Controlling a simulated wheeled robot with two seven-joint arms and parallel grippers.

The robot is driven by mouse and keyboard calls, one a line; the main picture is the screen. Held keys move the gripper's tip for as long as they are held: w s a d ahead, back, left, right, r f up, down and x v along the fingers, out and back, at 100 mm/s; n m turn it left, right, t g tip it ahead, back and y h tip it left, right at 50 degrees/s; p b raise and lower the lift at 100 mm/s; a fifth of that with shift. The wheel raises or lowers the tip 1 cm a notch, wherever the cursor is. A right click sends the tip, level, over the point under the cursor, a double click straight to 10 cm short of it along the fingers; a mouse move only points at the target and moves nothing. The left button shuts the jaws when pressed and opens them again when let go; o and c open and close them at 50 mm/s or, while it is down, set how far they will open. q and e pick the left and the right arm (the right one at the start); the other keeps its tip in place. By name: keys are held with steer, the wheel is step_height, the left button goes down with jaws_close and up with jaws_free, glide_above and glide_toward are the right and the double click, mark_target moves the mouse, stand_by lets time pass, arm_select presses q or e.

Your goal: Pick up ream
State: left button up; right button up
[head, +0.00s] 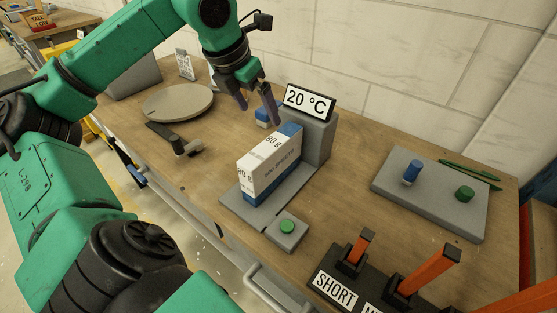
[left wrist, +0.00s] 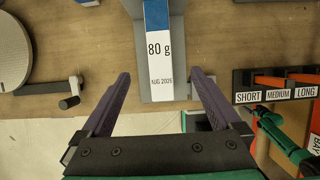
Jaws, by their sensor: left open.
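The ream (head: 268,163) is a white and blue block marked "80 g" and "500 sheets". It stands upright on the grey base (head: 238,208) of a stand with a "20 °C" display (head: 309,101). My left gripper (head: 259,106) is open and empty, above the ream and toward its far end in the head view. In the left wrist view the ream (left wrist: 159,48) lies ahead, between the lines of the two spread fingers (left wrist: 160,76). No contact shows.
A green button box (head: 287,230) sits in front of the stand. To the right are a grey plate with blue and green knobs (head: 430,210) and a SHORT/MEDIUM/LONG rack (head: 338,290). A round grey disc (head: 178,102) and a lever (head: 180,142) lie left.

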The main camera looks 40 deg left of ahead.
mark_target(273, 142)
arm_select(q)
steer(key=x, duration=1.4)
steer(key=shift+s+a+f, duration=0.1)
steer(key=shift+s+f, duration=0.05)
steer(key=shift+f, duration=0.05)
jaws_close()
steer(key=shift+r, duration=0.15)
